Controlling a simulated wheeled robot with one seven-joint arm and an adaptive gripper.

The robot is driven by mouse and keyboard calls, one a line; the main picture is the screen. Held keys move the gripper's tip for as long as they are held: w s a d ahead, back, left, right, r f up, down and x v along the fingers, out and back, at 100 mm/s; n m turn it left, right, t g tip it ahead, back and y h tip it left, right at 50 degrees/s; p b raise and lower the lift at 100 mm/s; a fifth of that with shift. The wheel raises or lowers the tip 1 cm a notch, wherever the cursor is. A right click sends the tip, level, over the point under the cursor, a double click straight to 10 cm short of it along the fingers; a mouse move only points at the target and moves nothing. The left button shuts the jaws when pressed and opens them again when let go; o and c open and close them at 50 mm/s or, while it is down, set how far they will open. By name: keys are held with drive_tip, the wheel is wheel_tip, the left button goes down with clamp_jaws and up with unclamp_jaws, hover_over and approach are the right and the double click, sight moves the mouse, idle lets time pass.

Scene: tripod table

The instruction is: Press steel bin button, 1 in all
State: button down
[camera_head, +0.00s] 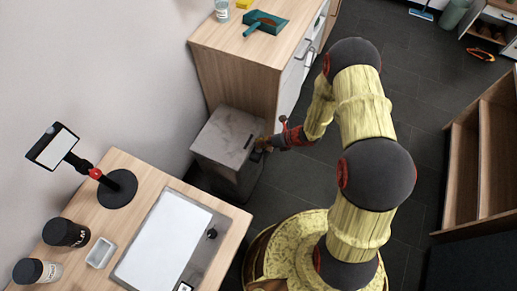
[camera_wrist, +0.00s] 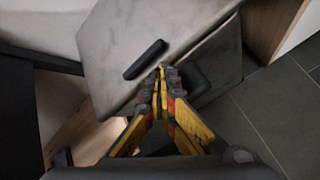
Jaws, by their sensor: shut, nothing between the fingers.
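The steel bin (camera_head: 222,142) is a grey, square-topped box standing on the floor beside the wooden cabinet. Its grey lid also shows in the wrist view (camera_wrist: 120,45). A dark oblong bar (camera_wrist: 145,59) lies on the lid near its front edge. A second dark rounded block (camera_wrist: 195,82) sits at that edge, partly hidden behind my fingers; I cannot tell which part is the button. My gripper (camera_head: 262,143) is shut and empty at the bin's front edge. In the wrist view its fingertips (camera_wrist: 165,70) lie between bar and block; contact is unclear.
The wooden cabinet (camera_head: 235,60) stands close behind the bin, with a green dustpan (camera_head: 265,22) on top. A wooden desk (camera_head: 130,185) with a tablet stand (camera_head: 117,188) is in front. Open shelves (camera_head: 490,150) stand at right. Dark tiled floor between is clear.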

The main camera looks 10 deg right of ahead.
drive_tip(key=shift+s+f+b, duration=0.2)
drive_tip(key=shift+f+b, duration=0.1)
drive_tip(key=shift+f, duration=0.25)
drive_tip(key=shift+s+f+b, duration=0.2)
drive_tip(key=shift+f+b, duration=0.1)
drive_tip(key=shift+f, duration=0.2)
idle(0.8)
drive_tip(key=shift+a, duration=0.1)
drive_tip(key=shift+w+a+r+p, duration=0.1)
drive_tip(key=shift+w+r+p, duration=0.1)
drive_tip(key=shift+r+p, duration=0.45)
drive_tip(key=shift+w+a+r+p, duration=0.15)
drive_tip(key=shift+r+p, duration=0.2)
drive_tip(key=shift+r, duration=0.7)
